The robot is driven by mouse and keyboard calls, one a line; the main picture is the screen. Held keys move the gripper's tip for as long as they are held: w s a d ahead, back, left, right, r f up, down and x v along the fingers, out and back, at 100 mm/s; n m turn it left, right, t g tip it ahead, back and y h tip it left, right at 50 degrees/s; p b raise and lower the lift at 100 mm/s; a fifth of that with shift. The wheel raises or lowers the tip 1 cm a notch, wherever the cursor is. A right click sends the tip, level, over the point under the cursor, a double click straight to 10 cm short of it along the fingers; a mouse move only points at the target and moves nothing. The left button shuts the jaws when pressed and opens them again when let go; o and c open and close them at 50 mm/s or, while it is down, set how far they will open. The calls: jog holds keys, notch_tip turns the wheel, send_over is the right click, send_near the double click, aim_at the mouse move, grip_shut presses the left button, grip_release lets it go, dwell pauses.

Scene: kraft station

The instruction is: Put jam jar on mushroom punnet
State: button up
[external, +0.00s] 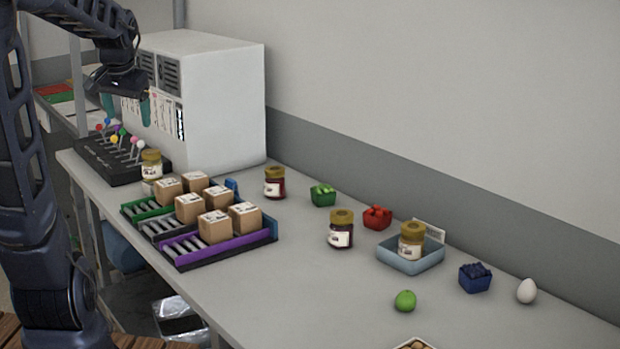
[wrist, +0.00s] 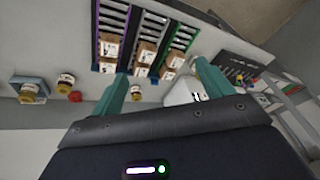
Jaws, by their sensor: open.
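Two gold-lidded jars with dark red contents stand upright on the grey counter: one jam jar (external: 275,183) near the white cabinet, another dark jar (external: 341,232) near the middle. I cannot tell which one the task names. Both also appear small in the wrist view, the near-cabinet jar (wrist: 137,93) and the middle jar (wrist: 66,79). A pale punnet with brown contents, apparently the mushroom punnet (external: 415,344), is cut off at the bottom edge. My gripper (external: 127,107) is open and empty, high beside the cabinet, far from the jars; its teal fingers (wrist: 164,92) are spread apart.
An amber jar (external: 411,242) sits in a blue tray (external: 408,262). Racks with several cartons (external: 215,228) and a lollipop stand (external: 120,165) fill the left. Green (external: 323,195), red (external: 377,218) and blue (external: 475,278) punnets, a lime (external: 405,301) and an egg (external: 527,291) stand around.

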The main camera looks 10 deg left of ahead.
jog(key=s+d+f+n, duration=0.1)
jog(key=s+f+n, duration=0.1)
jog(key=s, duration=1.6)
jog(key=shift+f+t+h, duration=0.15)
jog(key=shift+t+h, duration=0.15)
jog(key=shift+h, duration=0.1)
